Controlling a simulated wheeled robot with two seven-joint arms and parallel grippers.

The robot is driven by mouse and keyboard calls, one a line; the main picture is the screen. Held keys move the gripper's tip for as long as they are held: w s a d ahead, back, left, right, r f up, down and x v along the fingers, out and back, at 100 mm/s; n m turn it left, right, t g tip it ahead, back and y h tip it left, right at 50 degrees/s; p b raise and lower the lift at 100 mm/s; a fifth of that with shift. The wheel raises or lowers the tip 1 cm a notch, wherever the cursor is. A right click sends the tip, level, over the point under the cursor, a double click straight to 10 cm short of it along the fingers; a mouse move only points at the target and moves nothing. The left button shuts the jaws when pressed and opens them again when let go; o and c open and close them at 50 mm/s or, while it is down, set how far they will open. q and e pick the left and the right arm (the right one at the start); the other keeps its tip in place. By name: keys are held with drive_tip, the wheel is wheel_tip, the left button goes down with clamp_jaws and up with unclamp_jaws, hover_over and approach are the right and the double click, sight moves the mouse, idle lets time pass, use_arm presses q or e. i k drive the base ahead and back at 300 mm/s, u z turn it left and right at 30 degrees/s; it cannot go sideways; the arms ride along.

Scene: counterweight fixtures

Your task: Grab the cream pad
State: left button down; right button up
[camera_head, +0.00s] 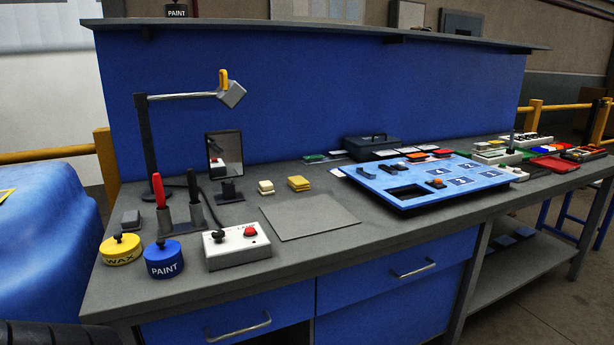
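The cream pad (266,187) lies on the grey workbench (200,278), left of the yellow pads (299,183). It looks like a small stack, but I cannot tell how many pieces it has. There is a narrow gap between the cream and yellow pads. Neither of my grippers is in view.
A grey mat (309,216) lies in front of the pads. A mirror (225,154) stands to their left, with a lamp (232,93) above. A control box (237,246), a blue paint tin (164,259) and a yellow wax tin (120,249) stand front left. A blue panel (426,181) lies right.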

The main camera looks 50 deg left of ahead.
sight(266, 187)
drive_tip(key=i, duration=1.95)
drive_tip(key=u, duration=2.45)
